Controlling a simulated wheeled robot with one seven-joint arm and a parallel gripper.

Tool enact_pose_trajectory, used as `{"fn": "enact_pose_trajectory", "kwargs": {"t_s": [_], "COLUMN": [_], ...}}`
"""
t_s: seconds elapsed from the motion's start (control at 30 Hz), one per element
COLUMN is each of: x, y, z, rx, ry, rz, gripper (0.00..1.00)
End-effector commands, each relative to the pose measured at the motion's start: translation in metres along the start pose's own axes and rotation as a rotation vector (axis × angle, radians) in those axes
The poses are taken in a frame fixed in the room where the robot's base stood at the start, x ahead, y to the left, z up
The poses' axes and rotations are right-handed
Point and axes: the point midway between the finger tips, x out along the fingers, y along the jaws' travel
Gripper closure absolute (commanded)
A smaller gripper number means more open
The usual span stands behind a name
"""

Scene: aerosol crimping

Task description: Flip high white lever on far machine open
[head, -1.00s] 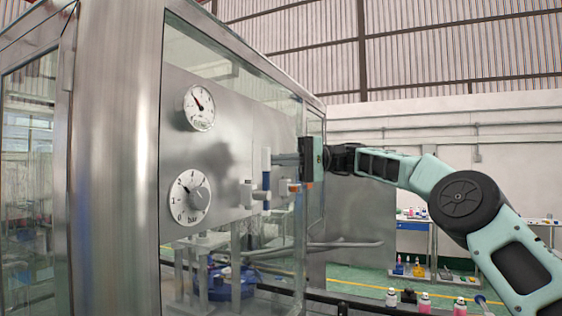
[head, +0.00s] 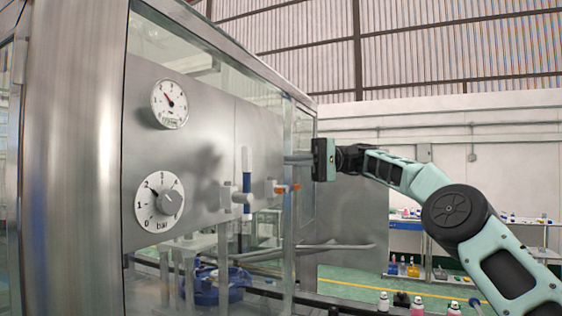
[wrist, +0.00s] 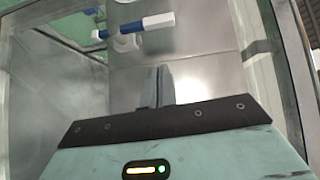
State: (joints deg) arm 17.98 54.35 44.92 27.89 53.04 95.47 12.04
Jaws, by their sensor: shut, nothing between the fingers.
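The high lever has a white upper part (head: 246,160) and a blue lower part (head: 247,183). It stands upright on a white valve fitting on the steel panel of the machine in the head view. In the wrist view the white lever (wrist: 159,21) shows at the top, lying across the picture, with its blue part to the left. My gripper (head: 286,159) is to the right of the lever, at about the height of its white part, with a visible gap between them. The fingers (wrist: 157,84) are shut together and empty, below the lever in the wrist view.
Two gauges, an upper one (head: 169,104) and a lower one (head: 158,201), sit on the panel left of the lever. An orange-marked fitting (head: 281,189) is below my fingers. The machine's steel corner post (head: 75,170) and glass frame surround the panel.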

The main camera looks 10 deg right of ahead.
Motion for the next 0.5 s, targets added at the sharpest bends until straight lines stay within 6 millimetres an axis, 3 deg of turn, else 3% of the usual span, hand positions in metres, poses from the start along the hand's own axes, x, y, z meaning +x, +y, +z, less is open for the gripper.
{"fn": "enact_pose_trajectory", "kwargs": {"t_s": [0.2,0.5], "x": [-0.030,-0.037], "y": [-0.001,0.001], "z": [-0.001,0.000], "rx": [0.001,0.001], "ry": [0.002,0.000], "rz": [0.000,0.001], "gripper": [1.00,1.00]}}
